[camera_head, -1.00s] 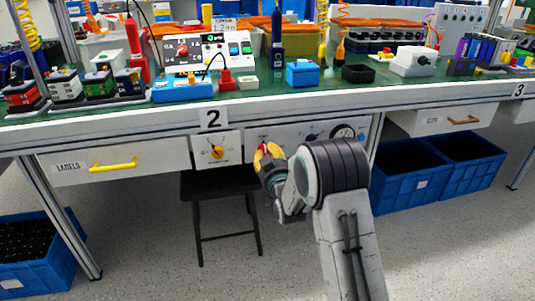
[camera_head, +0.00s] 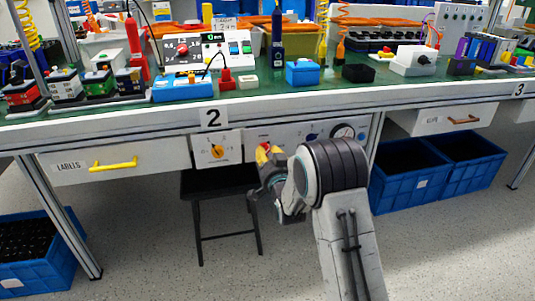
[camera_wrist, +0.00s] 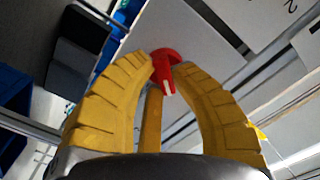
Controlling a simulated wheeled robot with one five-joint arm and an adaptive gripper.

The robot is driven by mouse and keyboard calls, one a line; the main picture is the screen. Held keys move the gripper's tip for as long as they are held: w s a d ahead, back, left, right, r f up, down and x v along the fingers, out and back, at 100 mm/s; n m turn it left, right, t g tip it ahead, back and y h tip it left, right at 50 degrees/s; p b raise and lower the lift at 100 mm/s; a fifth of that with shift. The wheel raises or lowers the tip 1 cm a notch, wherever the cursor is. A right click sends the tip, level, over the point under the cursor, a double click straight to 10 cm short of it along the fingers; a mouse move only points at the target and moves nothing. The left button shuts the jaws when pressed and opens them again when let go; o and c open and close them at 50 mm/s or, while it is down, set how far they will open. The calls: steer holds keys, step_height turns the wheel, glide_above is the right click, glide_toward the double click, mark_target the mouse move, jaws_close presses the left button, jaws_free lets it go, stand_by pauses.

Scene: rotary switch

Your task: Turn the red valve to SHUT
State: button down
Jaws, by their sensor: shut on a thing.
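The red valve (camera_wrist: 164,66) shows in the wrist view as a small red knob with a white mark, on a light panel. In the head view my gripper (camera_head: 268,153) is at the left part of the white panel (camera_head: 290,131) under the bench edge. The valve is mostly hidden there by the fingers. No SHUT marking is readable.
A white plate with an orange knob (camera_head: 217,149) is just left of my gripper. A round gauge (camera_head: 343,132) is at the panel's right. A black stool (camera_head: 222,183) stands below. Blue crates (camera_head: 405,187) stand to the right under the bench.

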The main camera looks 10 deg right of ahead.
steer(key=m, duration=0.5)
steer(key=shift+a+f, duration=0.1)
steer(key=shift+a, duration=0.05)
steer(key=shift+a+m, duration=0.1)
steer(key=shift+m, duration=2.4)
steer(key=c, duration=1.1)
jaws_free()
steer(key=shift+o, duration=0.2)
steer(key=shift+s, duration=0.1)
steer(key=s, duration=1.1)
steer(key=shift+s, duration=0.4)
